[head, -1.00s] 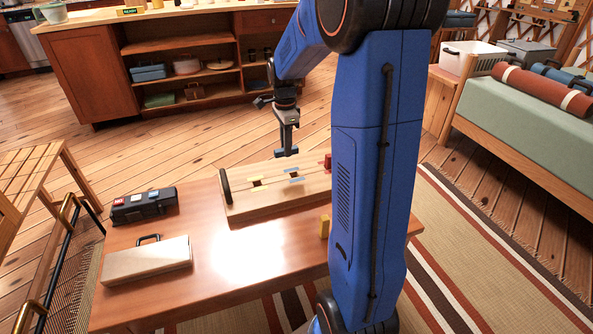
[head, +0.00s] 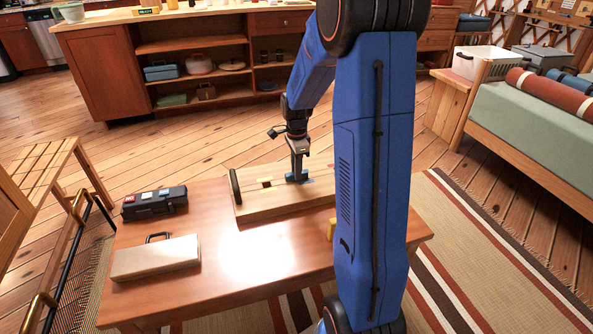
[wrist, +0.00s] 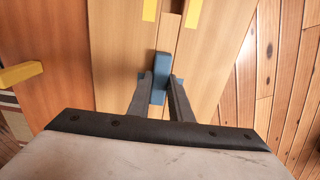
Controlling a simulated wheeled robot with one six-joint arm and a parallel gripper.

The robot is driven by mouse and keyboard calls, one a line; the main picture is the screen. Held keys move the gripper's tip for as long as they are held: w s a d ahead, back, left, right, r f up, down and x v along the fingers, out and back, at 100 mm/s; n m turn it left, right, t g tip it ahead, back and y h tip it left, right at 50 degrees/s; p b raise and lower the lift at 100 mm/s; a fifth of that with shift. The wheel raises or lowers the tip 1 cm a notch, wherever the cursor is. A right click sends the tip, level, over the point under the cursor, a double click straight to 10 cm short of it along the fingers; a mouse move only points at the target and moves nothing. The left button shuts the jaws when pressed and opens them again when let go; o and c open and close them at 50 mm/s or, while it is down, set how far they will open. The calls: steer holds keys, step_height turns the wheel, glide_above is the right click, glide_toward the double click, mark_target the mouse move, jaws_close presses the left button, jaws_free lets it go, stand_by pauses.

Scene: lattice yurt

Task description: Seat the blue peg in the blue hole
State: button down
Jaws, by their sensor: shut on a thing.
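The wooden board (head: 250,208) lies on the table, with a dark disc standing at its left end. My gripper (head: 298,174) is low over the board and shut on the blue peg (wrist: 161,66), which stands between the two fingers in the wrist view. Blue marking shows at the board around the fingertips, so the peg is at the blue hole. The hole is hidden by the peg and fingers. I cannot tell how deep the peg sits. Yellow marks (wrist: 194,12) lie farther along the board's slot in the wrist view.
A black case (head: 154,203) and a pale box with a handle (head: 156,258) are at the left. The table's front middle is clear.

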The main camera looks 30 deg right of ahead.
steer(key=shift+f, duration=0.1)
steer(key=c, duration=1.6)
jaws_free()
